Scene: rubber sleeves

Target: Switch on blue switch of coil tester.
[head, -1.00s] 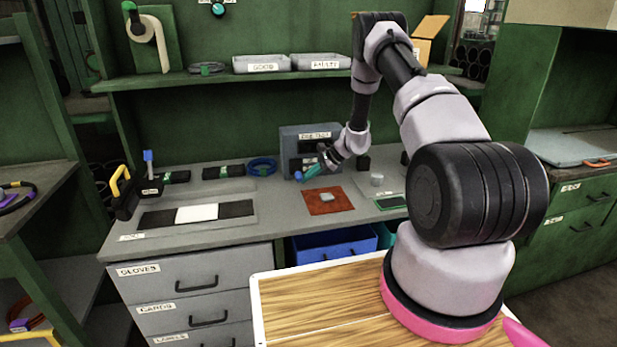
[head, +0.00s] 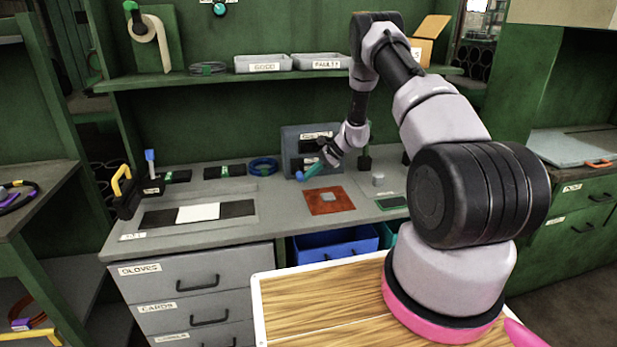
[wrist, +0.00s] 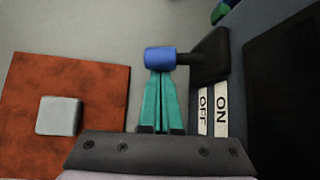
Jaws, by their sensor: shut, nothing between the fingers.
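The coil tester (head: 290,142) is a grey box with dark panels at the back of the bench. Its blue switch (head: 299,175) sticks out low on its front left. In the wrist view the blue knob (wrist: 160,57) sits on a dark stem and base, beside "OFF" and "ON" labels. I cannot tell which setting the lever is in. My gripper (head: 307,172) reaches it from the right. In the wrist view its teal fingers (wrist: 160,76) are shut together and empty, with the tips right at the knob's edge. Whether they touch is unclear.
A rust-coloured mat (head: 322,207) with a small grey block (head: 328,197) lies in front of the tester. A blue cable coil (head: 262,165) lies to its left. A grey cylinder (head: 378,179) stands to the right. The bench between the coil and the mat is clear.

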